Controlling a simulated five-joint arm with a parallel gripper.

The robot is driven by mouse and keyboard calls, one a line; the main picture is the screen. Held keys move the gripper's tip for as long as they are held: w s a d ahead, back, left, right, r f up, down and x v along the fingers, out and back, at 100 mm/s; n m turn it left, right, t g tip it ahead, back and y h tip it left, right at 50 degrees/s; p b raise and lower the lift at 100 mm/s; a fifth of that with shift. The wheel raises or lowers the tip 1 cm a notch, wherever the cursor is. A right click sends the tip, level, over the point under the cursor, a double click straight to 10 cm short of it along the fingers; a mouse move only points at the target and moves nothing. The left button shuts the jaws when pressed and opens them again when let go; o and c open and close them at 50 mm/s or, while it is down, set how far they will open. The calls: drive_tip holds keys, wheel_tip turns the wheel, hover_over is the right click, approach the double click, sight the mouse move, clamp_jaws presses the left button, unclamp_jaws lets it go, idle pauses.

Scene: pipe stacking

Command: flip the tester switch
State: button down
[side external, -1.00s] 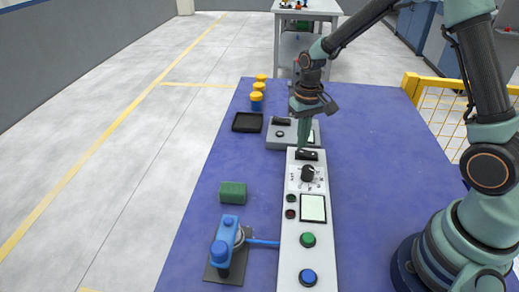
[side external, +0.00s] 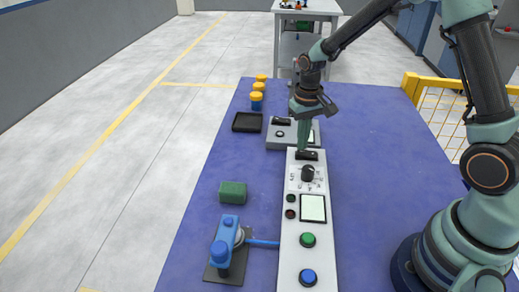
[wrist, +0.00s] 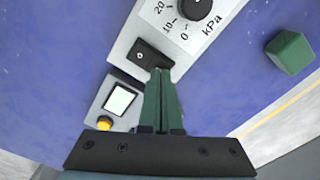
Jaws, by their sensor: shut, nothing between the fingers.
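The long white tester panel (side external: 290,240) carries a black rocker switch (side external: 307,155) at its far end, beside the black kPa dial (side external: 308,173). The wrist view shows the same switch (wrist: 150,56) with a small light mark on it. My gripper (side external: 303,150) points down at this switch, its green fingers together and empty. In the wrist view the closed fingertips (wrist: 160,72) overlap the switch's right end and hide part of it. I cannot tell whether they touch or press it.
A grey box (side external: 272,141) with a screen stands just behind the panel. A black tray (side external: 247,122) and yellow-topped cylinders (side external: 256,101) lie left of it. A green block (side external: 232,193) and a blue clamp-like device (side external: 226,245) stand left of the panel. The blue table at right is clear.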

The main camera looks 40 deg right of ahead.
drive_tip(key=shift+f, duration=0.75)
idle(0.3)
drive_tip(key=shift+r, duration=3.55)
wheel_tip(320, 180, up, 9)
drive_tip(key=n+t, duration=0.1)
drive_tip(key=t, duration=0.1)
hover_over(301, 152)
drive_tip(key=s+a, duration=0.1)
drive_tip(key=s, duration=0.4)
drive_tip(key=s+a+r+n+t, duration=0.1)
drive_tip(key=s+r+n+t, duration=0.1)
drive_tip(key=s, duration=0.6)
drive_tip(key=shift+a+r+t, duration=0.3)
drive_tip(key=shift+r+t, duration=0.5)
drive_tip(key=shift+r, duration=0.35)
drive_tip(key=shift+s, duration=0.1)
